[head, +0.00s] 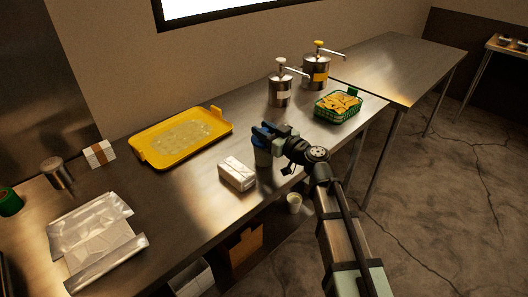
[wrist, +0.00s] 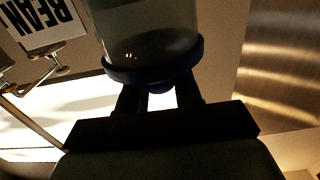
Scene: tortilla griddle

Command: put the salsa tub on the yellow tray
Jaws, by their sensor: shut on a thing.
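The salsa tub (head: 262,156) is a greyish tub with a blue lid at the front edge of the steel counter. My gripper (head: 270,132) is shut on it near the lid. In the wrist view the tub (wrist: 147,30) appears upside down, with its blue rim between my fingers (wrist: 160,98). I cannot tell whether its base touches the counter. The yellow tray (head: 142,157) lies flat farther back and to the left, with raised end handles and a pale patterned middle. The tub is apart from it.
Two pump dispensers (head: 280,92) and a green basket of chips (head: 338,107) stand to the right. A foil-like sheet (head: 92,235) and a steel cup (head: 57,174) are at left.

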